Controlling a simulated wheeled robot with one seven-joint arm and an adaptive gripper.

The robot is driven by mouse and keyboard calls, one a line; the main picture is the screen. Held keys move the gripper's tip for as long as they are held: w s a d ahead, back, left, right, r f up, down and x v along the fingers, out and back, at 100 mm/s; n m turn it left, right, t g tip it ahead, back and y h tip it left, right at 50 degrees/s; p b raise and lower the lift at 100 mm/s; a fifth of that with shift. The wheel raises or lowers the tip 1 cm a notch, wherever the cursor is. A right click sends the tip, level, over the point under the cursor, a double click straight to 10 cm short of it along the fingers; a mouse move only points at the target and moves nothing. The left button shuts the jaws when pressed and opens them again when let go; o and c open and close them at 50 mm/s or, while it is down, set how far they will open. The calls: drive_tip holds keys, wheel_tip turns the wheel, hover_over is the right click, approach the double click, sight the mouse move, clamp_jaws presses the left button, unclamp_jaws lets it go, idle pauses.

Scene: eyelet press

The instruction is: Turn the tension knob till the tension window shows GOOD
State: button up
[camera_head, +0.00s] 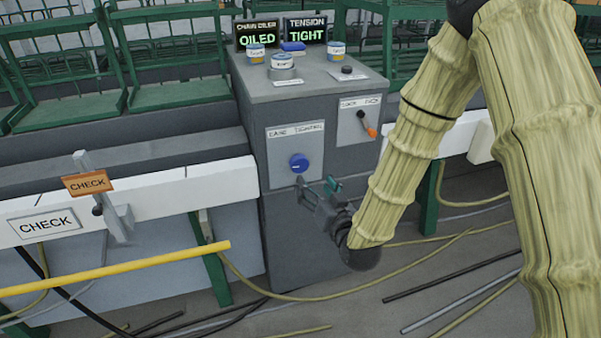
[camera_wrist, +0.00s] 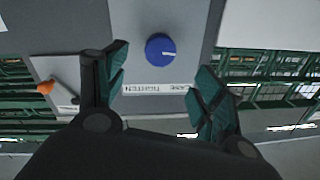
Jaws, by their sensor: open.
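The tension knob (camera_head: 299,163) is a round blue knob with a white mark, on a light panel (camera_head: 283,147) labelled EASE and TIGHTEN on the front of the grey cabinet. The tension window (camera_head: 305,29) on top of the cabinet reads TIGHT. My gripper (camera_head: 318,187) is open and empty, just below and to the right of the knob in the head view. In the wrist view the knob (camera_wrist: 160,48) lies beyond and between the two spread green fingertips (camera_wrist: 162,80), apart from them. The label appears upside down there.
The chain oiler window (camera_head: 257,33) reads OILED. A lever with an orange tip (camera_head: 366,126) sits on the panel right of the knob. Small tins (camera_head: 282,62) stand on the cabinet top. A white rail with CHECK signs (camera_head: 45,222) and a yellow bar (camera_head: 120,269) lie left.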

sight(301, 166)
drive_tip(key=x, duration=1)
drive_tip(key=shift+w+a+b, duration=0.1)
drive_tip(key=shift+w+b, duration=0.15)
drive_tip(key=shift+b, duration=0.05)
drive_tip(key=c, duration=1)
drive_tip(key=shift+r+n, duration=0.1)
drive_tip(key=shift+n, duration=0.3)
drive_tip(key=n+p, duration=0.1)
drive_tip(key=n, duration=0.2)
drive_tip(key=shift+a+n, duration=0.1)
drive_tip(key=shift+n, duration=0.2)
drive_tip(key=shift+n+h, duration=0.3)
drive_tip(key=shift+n, duration=1.2)
